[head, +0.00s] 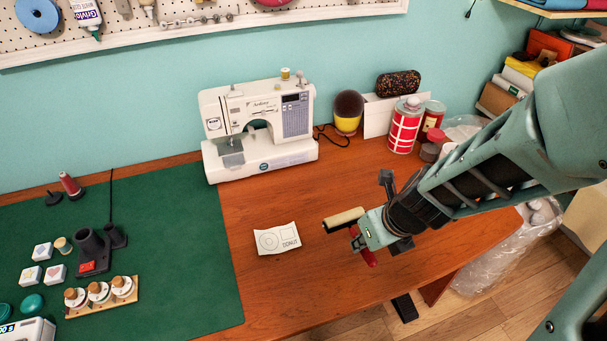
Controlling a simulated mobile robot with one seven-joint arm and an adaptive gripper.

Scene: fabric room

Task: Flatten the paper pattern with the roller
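The paper pattern (277,238) is a small white sheet with printed circles and a square. It lies on the bare wood right of the green mat, its edges looking slightly curled. The roller (343,220) has a pale tan cylinder and a red handle. My gripper (362,239) comes in from the right and is shut on the roller by its handle. The roller's cylinder is to the right of the paper and apart from it, seemingly above the table. The gripper's fingers are small and partly hidden around the handle.
The wooden table (300,300) is clear around the paper. A sewing machine (258,125) stands behind it. The green mat (170,240) on the left carries stamps, spools and a black stand (93,250). Red-and-white cans (405,127) stand at the back right.

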